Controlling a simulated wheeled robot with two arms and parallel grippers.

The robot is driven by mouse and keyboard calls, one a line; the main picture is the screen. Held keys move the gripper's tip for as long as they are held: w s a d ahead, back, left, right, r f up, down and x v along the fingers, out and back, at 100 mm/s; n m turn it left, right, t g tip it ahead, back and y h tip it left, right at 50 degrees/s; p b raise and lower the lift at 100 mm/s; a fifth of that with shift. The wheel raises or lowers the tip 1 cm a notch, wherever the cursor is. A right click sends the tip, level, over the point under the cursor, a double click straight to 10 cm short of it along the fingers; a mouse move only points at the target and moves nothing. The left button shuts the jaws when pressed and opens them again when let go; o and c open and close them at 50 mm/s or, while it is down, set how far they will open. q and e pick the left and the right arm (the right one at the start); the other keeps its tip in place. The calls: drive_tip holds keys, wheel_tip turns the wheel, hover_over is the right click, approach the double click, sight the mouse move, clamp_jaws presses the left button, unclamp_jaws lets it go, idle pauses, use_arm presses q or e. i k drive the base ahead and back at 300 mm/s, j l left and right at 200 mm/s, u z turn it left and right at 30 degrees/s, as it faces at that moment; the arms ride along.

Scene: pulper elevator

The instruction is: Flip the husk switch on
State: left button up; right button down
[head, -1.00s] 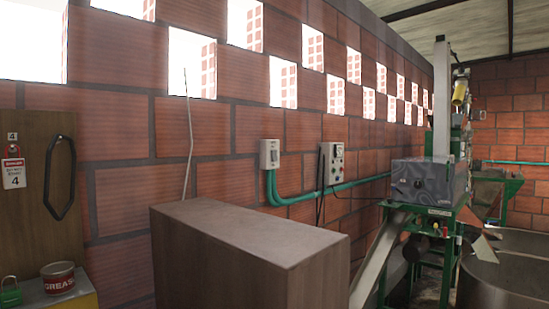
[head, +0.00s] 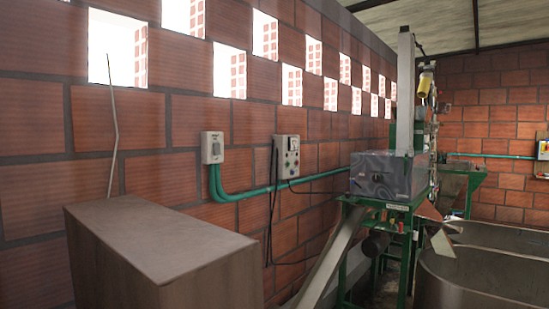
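A small pale switch box (head: 212,148) is fixed to the brick wall, with a dark part on its face and green conduit below it. To its right is a larger grey control box (head: 287,156) with several knobs or buttons and a dark cable. Lettering on both is too small to read, so I cannot tell which holds the husk switch or how it is set. Neither of my grippers shows in the head view.
A brown cabinet (head: 160,250) stands in front of the wall below the boxes. Green conduit (head: 300,183) runs right to a green-framed machine (head: 390,177) with a sloping metal chute (head: 328,262). Large grey tanks (head: 480,275) stand at the lower right.

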sight(216, 146)
drive_tip(key=i+l+z, duration=0.5)
drive_tip(key=l+z, duration=0.2)
drive_tip(key=i+l+z, duration=0.15)
drive_tip(key=i+z, duration=0.2)
drive_tip(key=i+l+u, duration=0.15)
drive_tip(key=i, duration=0.25)
drive_tip(key=i+l+u, duration=0.15)
drive_tip(key=i, duration=0.3)
drive_tip(key=i+j+u, duration=0.2)
drive_tip(key=u, duration=0.3)
drive_tip(key=i+u, duration=0.7)
drive_tip(key=u, duration=0.25)
drive_tip(key=i+l+u, duration=0.1)
drive_tip(key=i+u, duration=0.2)
drive_tip(key=u, duration=0.15)
drive_tip(key=i+u, duration=0.35)
drive_tip(key=i+l+u, duration=0.1)
drive_tip(key=i+u, duration=0.25)
drive_tip(key=i, duration=0.1)
